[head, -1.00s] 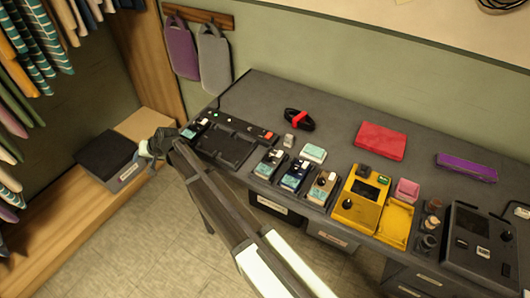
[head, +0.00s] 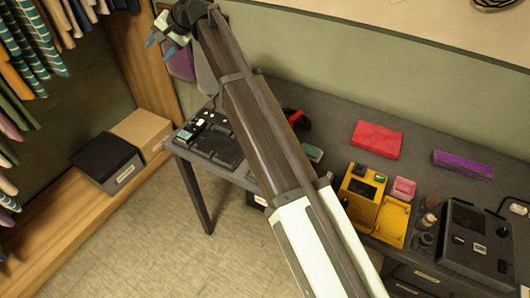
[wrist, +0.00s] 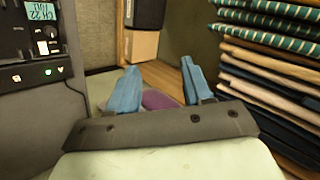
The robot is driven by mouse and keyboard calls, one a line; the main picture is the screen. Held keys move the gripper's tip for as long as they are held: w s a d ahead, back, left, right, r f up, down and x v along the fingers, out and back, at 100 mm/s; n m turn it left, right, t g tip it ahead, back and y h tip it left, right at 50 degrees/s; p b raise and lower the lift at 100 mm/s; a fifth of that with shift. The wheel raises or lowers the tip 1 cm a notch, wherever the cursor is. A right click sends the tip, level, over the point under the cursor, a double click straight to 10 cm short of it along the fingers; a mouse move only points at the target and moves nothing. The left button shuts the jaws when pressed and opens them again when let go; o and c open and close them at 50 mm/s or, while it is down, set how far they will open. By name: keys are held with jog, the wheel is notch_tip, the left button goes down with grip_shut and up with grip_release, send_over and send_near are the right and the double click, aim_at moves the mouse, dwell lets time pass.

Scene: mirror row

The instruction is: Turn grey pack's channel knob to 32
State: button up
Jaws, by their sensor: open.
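My gripper (head: 160,46) is open and empty, with blue fingertips. It is high at the left in the head view, in front of the hanging bags and off the table's left end. It also shows in the wrist view (wrist: 159,75). A dark device with a lit display (wrist: 41,12) and a round knob (wrist: 52,32) lies at the upper left of the wrist view, apart from my fingers. The display seems to include 22, but it is small. I cannot tell whether this is the grey pack. My arm hides the row of small packs in the head view.
The grey table (head: 270,90) holds a dark dock (head: 218,140), a red case (head: 377,139), a yellow device (head: 360,190) and a purple case (head: 462,165). Hanging clothes (wrist: 265,50) are at the right of the wrist view. A purple bag (head: 180,64) hangs behind my gripper.

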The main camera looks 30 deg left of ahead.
jog(key=d+f+m+t+h, duration=0.1)
jog(key=d+f+h, duration=0.25)
jog(key=d, duration=0.75)
jog(key=d+f+m+h, duration=0.1)
jog(key=d+f+h, duration=0.3)
jog(key=d, duration=0.8)
jog(key=d+f+m+t+h, duration=0.1)
jog(key=d+f+m+h, duration=0.1)
jog(key=d+f, duration=0.75)
jog(key=f, duration=0.2)
jog(key=d+f, duration=0.1)
jog(key=f, duration=0.3)
jog(key=d+f, duration=0.1)
jog(key=f, duration=0.3)
grip_shut()
